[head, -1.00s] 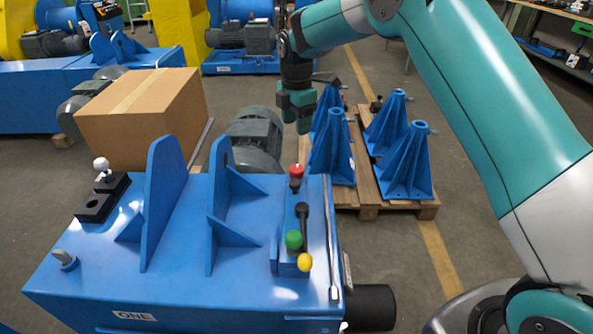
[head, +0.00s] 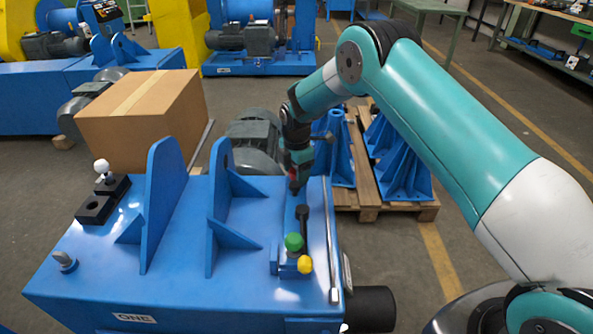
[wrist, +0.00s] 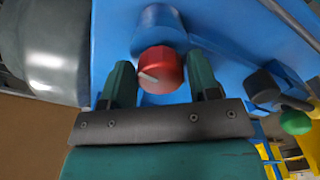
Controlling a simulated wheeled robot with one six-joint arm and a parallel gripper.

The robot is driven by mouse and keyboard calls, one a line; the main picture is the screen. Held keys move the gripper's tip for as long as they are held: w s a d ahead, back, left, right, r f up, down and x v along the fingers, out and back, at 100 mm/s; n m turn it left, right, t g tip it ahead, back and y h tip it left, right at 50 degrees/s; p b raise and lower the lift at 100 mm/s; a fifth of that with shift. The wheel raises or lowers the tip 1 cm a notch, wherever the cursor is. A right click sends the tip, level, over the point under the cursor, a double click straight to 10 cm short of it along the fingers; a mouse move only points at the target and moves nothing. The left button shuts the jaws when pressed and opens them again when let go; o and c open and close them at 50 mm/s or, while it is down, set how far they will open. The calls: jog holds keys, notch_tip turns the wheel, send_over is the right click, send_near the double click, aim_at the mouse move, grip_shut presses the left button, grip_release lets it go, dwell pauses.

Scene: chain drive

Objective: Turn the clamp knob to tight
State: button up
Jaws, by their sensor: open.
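A red knob (wrist: 160,68) with a pale pointer line on its face shows in the wrist view. It lies between the two green fingers of my gripper (wrist: 162,80), with a gap visible on each side. In the head view my gripper (head: 297,170) points down over the red knob at the far right part of the blue machine top (head: 110,270). The gripper largely hides the knob there. My gripper is open and empty. I cannot tell how far the knob is turned.
A black-knobbed lever (head: 302,213), a green knob (head: 294,242) and a yellow knob (head: 304,264) stand close by, nearer the front. Upright blue brackets (head: 163,205) rise to the left. A cardboard box (head: 145,118) and a pallet (head: 368,212) of blue stands lie beyond.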

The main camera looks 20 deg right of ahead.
jog(key=c, duration=0.7)
jog(key=shift+o, duration=0.2)
